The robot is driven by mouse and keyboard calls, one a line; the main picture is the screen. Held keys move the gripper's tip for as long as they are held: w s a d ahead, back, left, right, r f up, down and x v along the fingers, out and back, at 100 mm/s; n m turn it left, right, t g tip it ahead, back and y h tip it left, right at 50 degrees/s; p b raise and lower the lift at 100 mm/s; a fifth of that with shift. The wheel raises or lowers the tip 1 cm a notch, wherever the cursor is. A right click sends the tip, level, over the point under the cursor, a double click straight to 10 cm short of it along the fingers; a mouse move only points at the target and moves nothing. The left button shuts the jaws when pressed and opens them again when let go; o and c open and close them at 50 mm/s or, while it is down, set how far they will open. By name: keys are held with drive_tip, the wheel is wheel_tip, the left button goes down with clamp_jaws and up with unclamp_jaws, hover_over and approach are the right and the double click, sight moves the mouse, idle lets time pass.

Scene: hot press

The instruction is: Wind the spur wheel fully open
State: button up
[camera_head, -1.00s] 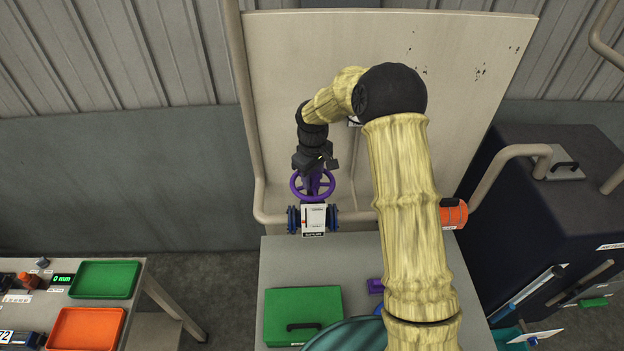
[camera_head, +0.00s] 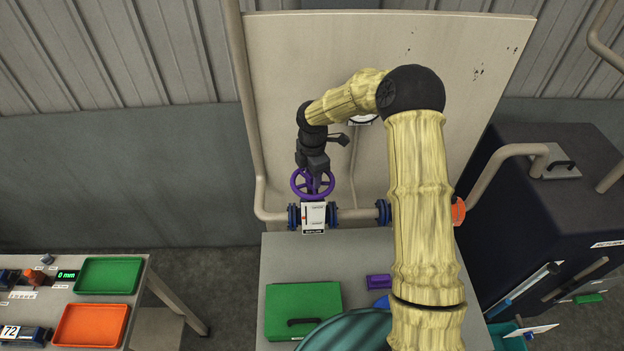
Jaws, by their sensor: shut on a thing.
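The purple spur wheel (camera_head: 297,190) sits on a valve in the pipe, left of centre in the head view. A white plate (camera_head: 314,214) with a red mark and a dark label is on the valve body just below it, between blue flanges. My gripper (camera_head: 314,175) reaches down onto the wheel from behind and above, and is shut on it at or near the hub. The fingertips are small and partly hidden, so the exact grip on the wheel is unclear.
A pale panel (camera_head: 280,60) stands behind the pipe. The bench in front holds a green case (camera_head: 303,305) and a purple block (camera_head: 378,282). An orange part (camera_head: 458,211) is on the pipe behind my arm. A dark cabinet (camera_head: 560,190) stands right, a side table with green tray (camera_head: 108,277) left.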

drive_tip(key=shift+r+n, duration=0.1)
drive_tip(key=shift+n, duration=0.5)
drive_tip(key=n, duration=1.1)
drive_tip(key=shift+n, duration=0.3)
drive_tip(key=n, duration=0.8)
drive_tip(key=o, duration=0.8)
